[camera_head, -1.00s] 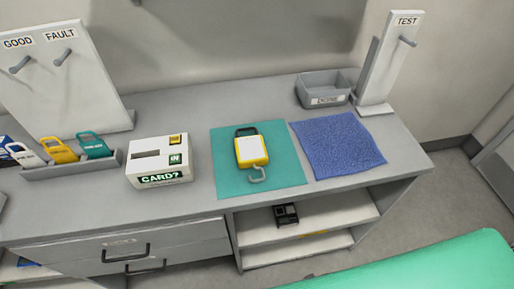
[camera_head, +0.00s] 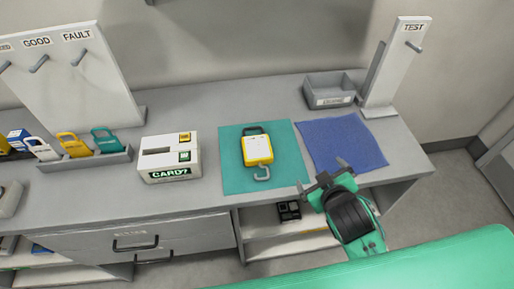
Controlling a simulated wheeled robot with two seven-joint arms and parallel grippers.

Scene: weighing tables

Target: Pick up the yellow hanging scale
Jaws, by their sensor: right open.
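The yellow hanging scale (camera_head: 257,150) lies on the teal mat (camera_head: 284,175) on the grey table. It has a white face, a dark handle at its far end and a grey hook at its near end. My right gripper (camera_head: 322,178) is over the table's front edge, to the right of the scale and nearer to me, by the near edge of the blue cloth. Its jaws are open and empty, apart from the scale. My left gripper is not in view.
A white card box (camera_head: 170,157) stands left of the mat. The blue cloth (camera_head: 342,143) lies to its right. A grey bin (camera_head: 330,91) and the TEST post (camera_head: 396,65) stand at the back right. A rack (camera_head: 88,160) with several coloured tags is at left.

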